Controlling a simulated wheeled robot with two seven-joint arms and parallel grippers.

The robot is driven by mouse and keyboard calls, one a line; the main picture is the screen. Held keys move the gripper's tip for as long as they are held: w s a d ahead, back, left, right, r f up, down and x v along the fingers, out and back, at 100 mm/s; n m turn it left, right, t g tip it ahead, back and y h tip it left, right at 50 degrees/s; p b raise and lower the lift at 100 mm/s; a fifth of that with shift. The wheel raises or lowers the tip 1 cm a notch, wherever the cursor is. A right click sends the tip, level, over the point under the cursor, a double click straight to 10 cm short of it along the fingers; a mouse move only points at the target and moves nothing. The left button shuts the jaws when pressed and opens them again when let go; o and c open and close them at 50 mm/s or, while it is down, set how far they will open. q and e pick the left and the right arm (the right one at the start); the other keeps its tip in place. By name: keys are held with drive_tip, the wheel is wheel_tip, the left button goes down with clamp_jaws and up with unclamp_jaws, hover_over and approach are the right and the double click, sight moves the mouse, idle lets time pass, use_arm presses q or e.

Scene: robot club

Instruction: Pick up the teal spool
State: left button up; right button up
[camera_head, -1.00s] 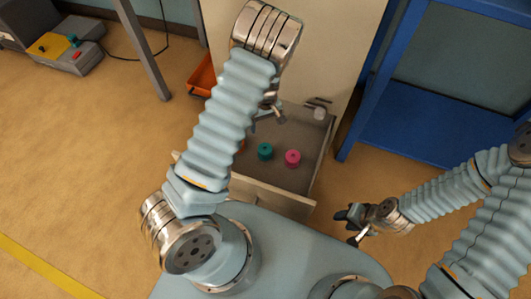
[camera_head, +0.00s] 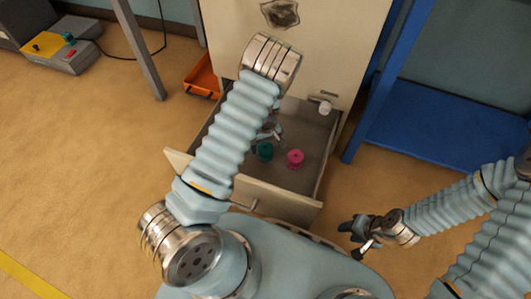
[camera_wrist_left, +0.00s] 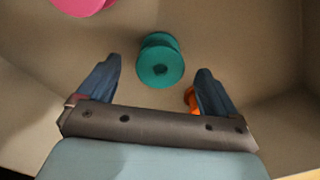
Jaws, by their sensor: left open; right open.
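The teal spool (camera_head: 265,151) stands in the open drawer (camera_head: 288,208) of a cream cabinet. In the left wrist view the teal spool (camera_wrist_left: 160,62) lies just ahead of my left gripper (camera_wrist_left: 156,85), about midway between its two fingers and apart from them. My left gripper (camera_head: 270,136) is open and empty, reaching into the drawer, partly hidden by my arm in the head view. My right gripper (camera_head: 352,238) is open and empty, outside the drawer to the right, over the floor.
A pink spool (camera_head: 295,158) stands right of the teal one; it also shows in the left wrist view (camera_wrist_left: 84,4). An orange thing (camera_wrist_left: 192,101) is partly behind a left fingertip. An orange tray (camera_head: 201,78) lies left of the cabinet. A blue frame (camera_head: 385,85) stands right.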

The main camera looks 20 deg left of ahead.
sight(266, 148)
use_arm(q)
drive_tip(key=f, duration=0.2)
drive_tip(key=f+b, duration=0.1)
drive_tip(key=f, duration=0.2)
drive_tip(key=shift+w+a+f, duration=0.1)
drive_tip(key=shift+a+f, duration=0.1)
drive_tip(key=shift+f, duration=0.1)
drive_tip(key=shift+r, duration=0.1)
drive_tip(key=c, duration=1.2)
